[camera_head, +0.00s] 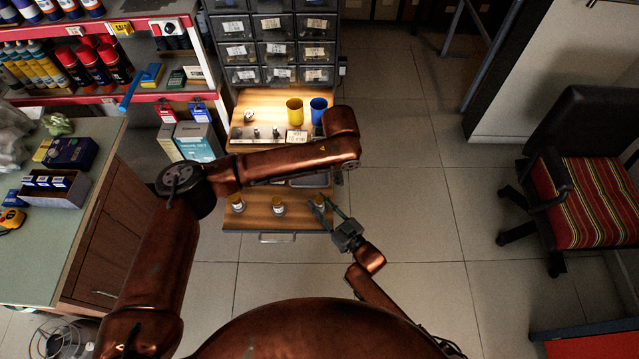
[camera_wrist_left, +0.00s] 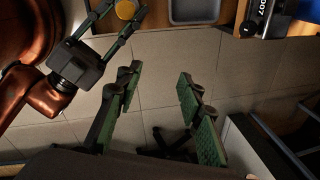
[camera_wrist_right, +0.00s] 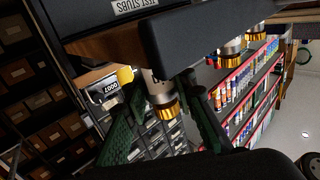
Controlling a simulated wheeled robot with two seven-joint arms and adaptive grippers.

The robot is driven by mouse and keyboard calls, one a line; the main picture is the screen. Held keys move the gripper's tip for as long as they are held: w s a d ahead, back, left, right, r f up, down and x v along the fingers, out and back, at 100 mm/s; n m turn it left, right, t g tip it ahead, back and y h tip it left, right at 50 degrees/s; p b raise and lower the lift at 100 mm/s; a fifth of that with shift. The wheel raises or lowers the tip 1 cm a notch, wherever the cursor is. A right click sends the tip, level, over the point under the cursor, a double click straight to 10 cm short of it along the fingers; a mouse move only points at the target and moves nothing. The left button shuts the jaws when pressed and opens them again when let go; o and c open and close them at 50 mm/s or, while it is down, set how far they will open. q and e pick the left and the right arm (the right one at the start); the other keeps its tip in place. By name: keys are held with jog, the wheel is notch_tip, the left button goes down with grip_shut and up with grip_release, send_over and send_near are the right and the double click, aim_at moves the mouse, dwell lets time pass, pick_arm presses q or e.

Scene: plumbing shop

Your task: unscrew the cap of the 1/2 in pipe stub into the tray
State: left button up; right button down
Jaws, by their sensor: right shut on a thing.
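Three short pipe stubs with brass-coloured caps are in a row along the front of the wooden surface: a left stub (camera_head: 236,203), a middle stub (camera_head: 278,206) and a right stub (camera_head: 320,201). Their sizes are not readable. My right gripper (camera_head: 323,205) is shut on the right stub's cap (camera_wrist_right: 164,108), with a finger on either side. The grey tray (camera_wrist_left: 195,20) is beside that stub; my left arm mostly covers it in the head view. My left gripper (camera_wrist_left: 158,75) is open and empty over the floor in its wrist view; my arm hides it in the head view.
A yellow cup (camera_head: 294,110) and a blue cup (camera_head: 318,110) stand at the back of the surface, near small fittings. A drawer cabinet (camera_head: 275,45) rises behind. A workbench (camera_head: 60,210) is at left, a chair (camera_head: 590,195) at right, with open floor between.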

aim_at(319, 199)
pick_arm(q)
jog(key=s+a+f+m, duration=0.1)
jog(key=a, duration=0.1)
jog(key=s+a+m+g, duration=0.1)
jog(key=a+m, duration=0.1)
jog(key=s+a+f+m+y, duration=0.1)
jog(key=a+m, duration=0.1)
jog(key=shift+a+f+g, duration=0.3)
jog(key=shift+a+g, duration=0.05)
jog(key=shift+g, duration=0.05)
jog(key=shift+s+a+f, duration=0.1)
jog(key=shift+f, duration=0.2)
notch_tip(319, 199, down, 7)
jog(key=shift+f, duration=0.2)
grip_shut()
